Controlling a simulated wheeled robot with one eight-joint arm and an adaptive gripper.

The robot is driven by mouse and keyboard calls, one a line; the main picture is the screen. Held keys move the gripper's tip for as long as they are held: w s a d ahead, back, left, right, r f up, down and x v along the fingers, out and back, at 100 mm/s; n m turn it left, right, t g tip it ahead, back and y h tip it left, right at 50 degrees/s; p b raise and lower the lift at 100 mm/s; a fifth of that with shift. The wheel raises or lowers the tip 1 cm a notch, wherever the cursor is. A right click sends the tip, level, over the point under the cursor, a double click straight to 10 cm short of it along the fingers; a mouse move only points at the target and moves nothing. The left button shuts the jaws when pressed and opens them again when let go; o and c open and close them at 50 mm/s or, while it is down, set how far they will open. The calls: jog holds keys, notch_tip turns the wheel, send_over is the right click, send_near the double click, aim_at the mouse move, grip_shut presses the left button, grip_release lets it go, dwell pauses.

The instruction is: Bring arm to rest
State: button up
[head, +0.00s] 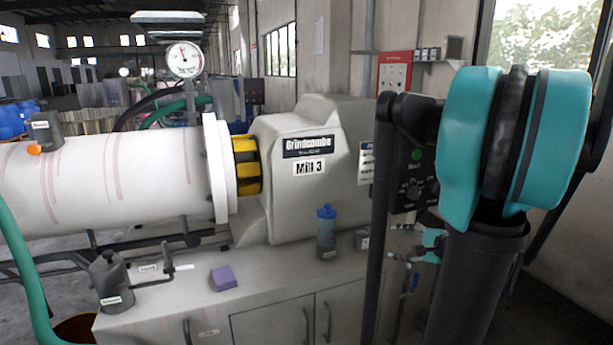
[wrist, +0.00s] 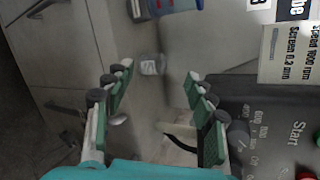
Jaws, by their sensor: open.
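My arm stands at the right of the head view, its teal and black joint large in the foreground. My gripper (head: 400,242) shows partly behind my arm, low in front of the mill's control panel (head: 412,180). In the wrist view my gripper (wrist: 158,78) has its two green-padded fingers spread wide apart. Nothing is held between them. A small clear-grey container (wrist: 152,64) shows beyond the fingertips, apart from them.
The mill housing (head: 300,190) stands on a grey cabinet (head: 265,310). A blue-capped bottle (head: 326,230), a purple block (head: 223,278) and a grey can (head: 110,280) stand on the cabinet top. The panel (wrist: 270,115) is close beside my right finger in the wrist view.

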jog(key=s+a+f+n+g+h, duration=0.2)
jog(key=s+a+f+n+g, duration=0.3)
jog(key=s+a+f+n, duration=0.35)
jog(key=s+f+n+g+h, duration=0.2)
jog(key=s+f+n+h, duration=0.3)
jog(key=s+n, duration=0.2)
jog(key=shift+f+n, duration=0.35)
jog(key=shift+n, duration=0.2)
jog(key=shift+a, duration=0.1)
